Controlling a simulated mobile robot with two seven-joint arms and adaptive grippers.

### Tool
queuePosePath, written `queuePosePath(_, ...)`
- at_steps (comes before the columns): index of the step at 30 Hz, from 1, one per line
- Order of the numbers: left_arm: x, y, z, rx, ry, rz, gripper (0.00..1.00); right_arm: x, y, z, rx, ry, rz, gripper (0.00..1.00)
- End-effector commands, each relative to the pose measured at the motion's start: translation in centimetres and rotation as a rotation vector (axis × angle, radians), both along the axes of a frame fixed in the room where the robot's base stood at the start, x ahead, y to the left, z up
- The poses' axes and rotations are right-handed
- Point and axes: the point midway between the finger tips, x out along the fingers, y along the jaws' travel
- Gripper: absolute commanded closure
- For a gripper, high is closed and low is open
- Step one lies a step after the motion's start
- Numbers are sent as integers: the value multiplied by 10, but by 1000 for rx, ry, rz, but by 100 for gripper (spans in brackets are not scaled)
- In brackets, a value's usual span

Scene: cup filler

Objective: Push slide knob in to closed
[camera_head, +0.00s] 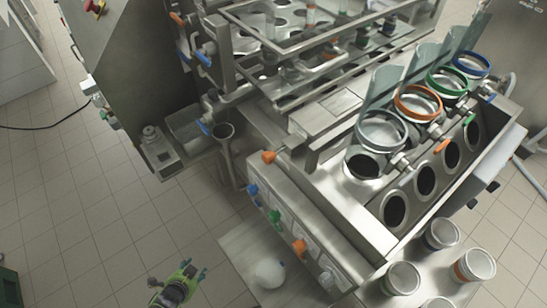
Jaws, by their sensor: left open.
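My left gripper (194,269) shows small at the bottom, left of centre, with green and dark parts; it is open and empty over the tiled floor. The cup filler machine (335,215) stands to its upper right. On its front panel sit several coloured knobs: an orange one (268,157) at the upper end, a blue one (253,189), a green one (275,215), a lower orange one (299,247) and a white one (326,280). I cannot tell which is the slide knob. The gripper is apart from all of them. My right gripper is not in view.
A metal shelf (240,248) with a white round object (269,273) lies between my gripper and the panel. Several cups (402,279) stand at the lower right. Ringed lids (381,131) stand open over round holes. The tiled floor (100,220) at left is clear.

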Motion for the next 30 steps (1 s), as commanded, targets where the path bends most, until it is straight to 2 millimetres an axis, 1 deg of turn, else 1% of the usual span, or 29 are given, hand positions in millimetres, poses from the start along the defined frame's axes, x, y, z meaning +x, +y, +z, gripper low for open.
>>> queuePosePath(1,42,-2,20,76,-111,-143,46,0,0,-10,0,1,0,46)
queuePosePath(2,65,-6,36,133,-181,-243,46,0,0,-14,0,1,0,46)
queuePosePath(3,95,-13,61,224,-285,-383,46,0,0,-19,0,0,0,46)
queuePosePath(4,116,-20,82,302,-368,-492,46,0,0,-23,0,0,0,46)
queuePosePath(5,135,-29,104,384,-452,-600,46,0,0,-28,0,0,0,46)
queuePosePath(6,156,-43,135,507,-572,-743,46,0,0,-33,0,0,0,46)
queuePosePath(8,177,-67,181,701,-751,-943,46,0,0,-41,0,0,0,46)
queuePosePath(9,184,-84,211,838,-870,-1061,46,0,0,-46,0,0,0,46)
queuePosePath(11,186,-110,251,1039,-1039,-1211,46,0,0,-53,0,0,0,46)
queuePosePath(12,183,-125,274,1168,-1144,-1291,46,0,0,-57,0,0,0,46)
queuePosePath(14,174,-146,302,1347,-1285,-1382,46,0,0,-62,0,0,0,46)
queuePosePath(15,166,-157,317,1449,-1366,-1425,46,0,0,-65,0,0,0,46)
queuePosePath(18,149,-177,344,1649,-1516,-1486,46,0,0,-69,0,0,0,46)
queuePosePath(21,139,-187,357,1755,-1593,-1505,46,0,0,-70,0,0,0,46)
queuePosePath(23,139,-191,361,1780,-1610,-1506,46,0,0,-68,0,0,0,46)
queuePosePath(26,145,-200,365,1786,-1614,-1504,46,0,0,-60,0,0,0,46)
queuePosePath(30,159,-219,366,1785,-1613,-1502,46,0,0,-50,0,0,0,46)
